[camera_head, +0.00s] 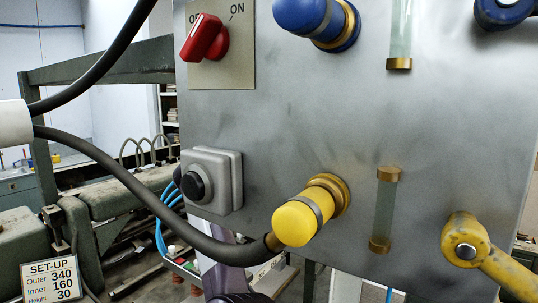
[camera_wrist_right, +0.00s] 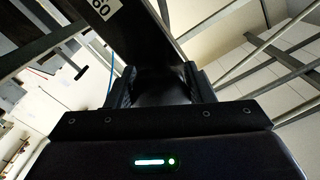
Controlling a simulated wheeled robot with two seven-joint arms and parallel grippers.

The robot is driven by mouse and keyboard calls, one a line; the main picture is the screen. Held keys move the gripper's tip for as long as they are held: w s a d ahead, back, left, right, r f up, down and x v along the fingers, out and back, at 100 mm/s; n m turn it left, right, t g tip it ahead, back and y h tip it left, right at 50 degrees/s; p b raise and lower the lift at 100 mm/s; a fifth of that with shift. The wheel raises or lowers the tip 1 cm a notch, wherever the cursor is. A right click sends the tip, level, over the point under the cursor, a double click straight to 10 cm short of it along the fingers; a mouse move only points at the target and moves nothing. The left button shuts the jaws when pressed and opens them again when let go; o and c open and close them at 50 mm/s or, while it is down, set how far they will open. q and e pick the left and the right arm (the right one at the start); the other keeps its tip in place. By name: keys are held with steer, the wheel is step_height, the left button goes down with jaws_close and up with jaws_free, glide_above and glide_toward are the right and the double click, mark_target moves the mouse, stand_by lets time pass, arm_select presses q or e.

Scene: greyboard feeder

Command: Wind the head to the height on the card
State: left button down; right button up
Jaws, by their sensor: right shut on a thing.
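The set-up card (camera_head: 51,280) stands at the lower left in the head view and reads Outer 340, Inner 160, Height 30. A yellow crank-like lever (camera_head: 500,268) is at the lower right of the grey panel; its lower end is cut off by the frame. In the right wrist view my right gripper (camera_wrist_right: 158,78) is shut on a dark, broad bar (camera_wrist_right: 150,35) that runs up between its fingers. I cannot tell what this bar belongs to. The head itself is not clearly identifiable. My left gripper is not in view.
The grey metal panel (camera_head: 300,120) fills the head view, with a red switch (camera_head: 204,38), a blue knob (camera_head: 308,16), a yellow knob (camera_head: 300,220), a black push button (camera_head: 195,186) and glass tubes (camera_head: 384,210). A thick black hose (camera_head: 120,175) crosses the left side.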

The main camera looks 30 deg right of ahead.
steer(key=shift+r+m, duration=0.1)
steer(key=shift+m, duration=1.2)
steer(key=o, duration=1)
steer(key=shift+a+b, duration=0.2)
steer(key=shift+b, duration=0.2)
steer(key=b+v, duration=0.4)
steer(key=v, duration=0.3)
steer(key=shift+s+a, duration=0.1)
steer(key=shift+a, duration=0.1)
